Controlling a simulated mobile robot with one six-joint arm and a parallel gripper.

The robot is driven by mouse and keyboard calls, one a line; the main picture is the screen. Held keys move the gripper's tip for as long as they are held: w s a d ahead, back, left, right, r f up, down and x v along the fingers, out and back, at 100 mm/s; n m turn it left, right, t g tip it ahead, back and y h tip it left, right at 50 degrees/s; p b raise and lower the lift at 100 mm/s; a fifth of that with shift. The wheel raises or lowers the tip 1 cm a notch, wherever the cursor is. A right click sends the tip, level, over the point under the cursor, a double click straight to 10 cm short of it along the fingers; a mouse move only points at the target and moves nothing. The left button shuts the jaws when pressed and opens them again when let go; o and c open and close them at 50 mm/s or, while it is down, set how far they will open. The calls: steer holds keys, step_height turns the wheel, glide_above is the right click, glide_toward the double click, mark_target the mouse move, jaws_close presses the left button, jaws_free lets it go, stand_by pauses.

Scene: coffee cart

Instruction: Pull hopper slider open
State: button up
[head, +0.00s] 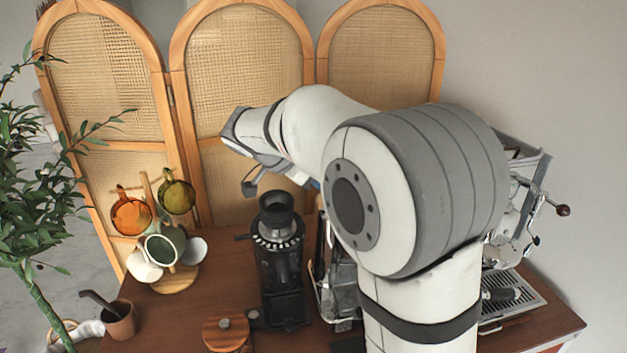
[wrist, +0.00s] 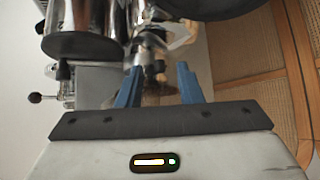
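The black coffee grinder (head: 280,270) stands on the wooden cart, with its round dark hopper (head: 277,213) on top. A small dark tab (head: 243,237), which looks like the hopper slider, sticks out at the left below the hopper. My gripper (wrist: 158,85) shows two blue fingers spread apart in the wrist view, with no object held between them. In the head view my arm reaches above and behind the hopper, and the fingertips are mostly hidden. A dark rounded shape (wrist: 205,8) at the top of the wrist view may be part of the grinder; I cannot tell.
A mug tree (head: 172,282) with several mugs stands left of the grinder. A brown cup (head: 119,322) and a wooden-lidded jar (head: 227,335) are at the front left. The espresso machine (head: 520,190) is at right, partly behind my arm. A folding screen (head: 240,60) stands behind.

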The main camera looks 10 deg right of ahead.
steer(key=shift+c, duration=0.2)
jaws_close()
